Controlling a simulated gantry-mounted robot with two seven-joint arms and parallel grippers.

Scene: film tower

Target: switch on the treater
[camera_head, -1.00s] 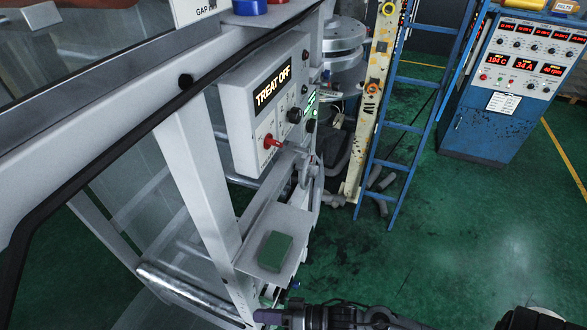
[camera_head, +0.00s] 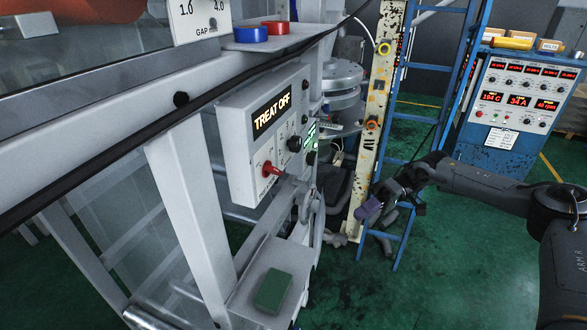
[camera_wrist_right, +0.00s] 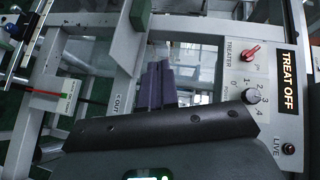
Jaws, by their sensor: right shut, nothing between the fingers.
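The treater panel (camera_head: 236,150) is a light grey box on the machine frame. Its lit display (camera_head: 271,110) reads TREAT OFF. A red switch handle (camera_head: 270,169) sits on its lower front, with a black knob (camera_head: 294,143) to the right. In the right wrist view the red switch (camera_wrist_right: 250,52) is beside the word TREATER, and the power knob (camera_wrist_right: 257,96) is below it. My right gripper (camera_head: 364,212) has purple fingers, is shut and empty, and is to the right of the panel, clear of the switch. It also shows in the wrist view (camera_wrist_right: 158,85). My left gripper is out of view.
A green block (camera_head: 272,290) lies on a grey shelf below the panel. Blue (camera_head: 251,34) and red (camera_head: 276,27) round items sit above the panel. A blue ladder (camera_head: 410,150) stands behind my right arm. A blue control cabinet (camera_head: 520,105) is at the right.

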